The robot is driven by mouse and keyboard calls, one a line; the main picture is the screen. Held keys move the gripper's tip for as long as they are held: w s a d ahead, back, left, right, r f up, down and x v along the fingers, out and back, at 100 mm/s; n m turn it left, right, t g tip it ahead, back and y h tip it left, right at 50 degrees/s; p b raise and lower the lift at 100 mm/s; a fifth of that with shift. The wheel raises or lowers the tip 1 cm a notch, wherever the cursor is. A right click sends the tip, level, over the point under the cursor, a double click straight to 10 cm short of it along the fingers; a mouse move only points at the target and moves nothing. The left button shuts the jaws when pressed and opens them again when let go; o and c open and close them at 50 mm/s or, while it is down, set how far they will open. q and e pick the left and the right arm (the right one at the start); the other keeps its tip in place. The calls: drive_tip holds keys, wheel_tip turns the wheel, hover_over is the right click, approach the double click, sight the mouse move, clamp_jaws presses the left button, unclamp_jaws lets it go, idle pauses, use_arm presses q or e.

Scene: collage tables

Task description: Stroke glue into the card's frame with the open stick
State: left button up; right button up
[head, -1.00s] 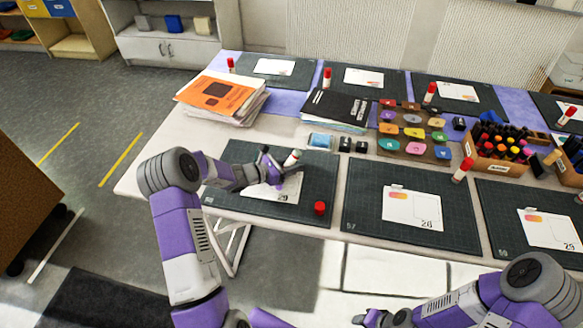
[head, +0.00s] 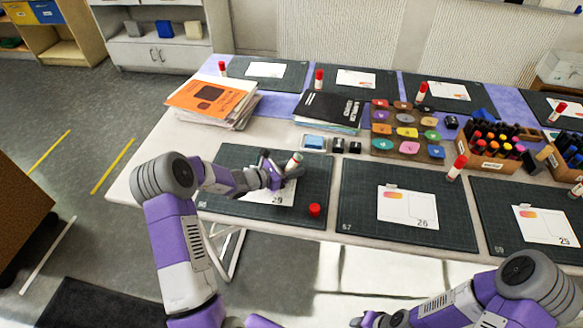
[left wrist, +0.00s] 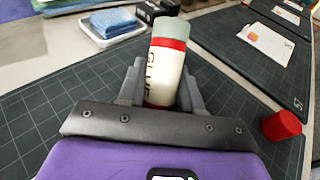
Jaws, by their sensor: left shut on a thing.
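My right gripper (head: 368,319) is low, off the table.
A paper stack (head: 215,100) is at the back left. Another mat with card 26 (head: 408,207) lies to the right.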

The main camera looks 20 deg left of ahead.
sight(298, 182)
use_arm(q)
drive_tip(key=shift+s+d, duration=0.15)
drive_tip(key=shift+s, duration=0.55)
drive_tip(key=shift+s+d, duration=0.1)
drive_tip(key=shift+s, duration=0.6)
drive_tip(key=shift+s, duration=0.15)
drive_tip(key=shift+s+d, duration=0.2)
drive_tip(key=shift+s, duration=0.5)
drive_tip(key=shift+s+d, duration=0.2)
drive_tip(key=shift+s, duration=0.5)
drive_tip(key=shift+w+d+b, duration=0.25)
drive_tip(key=shift+d+b, duration=0.1)
drive_tip(key=shift+d, duration=0.2)
drive_tip(key=shift+w+d+b, duration=0.2)
drive_tip(key=shift+d+b, duration=0.15)
drive_tip(key=shift+d, duration=0.15)
drive_tip(key=shift+w, duration=0.55)
drive_tip(key=shift+w+a+f, duration=0.1)
drive_tip(key=shift+w+a, duration=0.15)
drive_tip(key=shift+w, duration=0.25)
drive_tip(key=shift+w+a, duration=0.2)
drive_tip(key=shift+w, duration=0.25)
drive_tip(key=shift+w, duration=0.15)
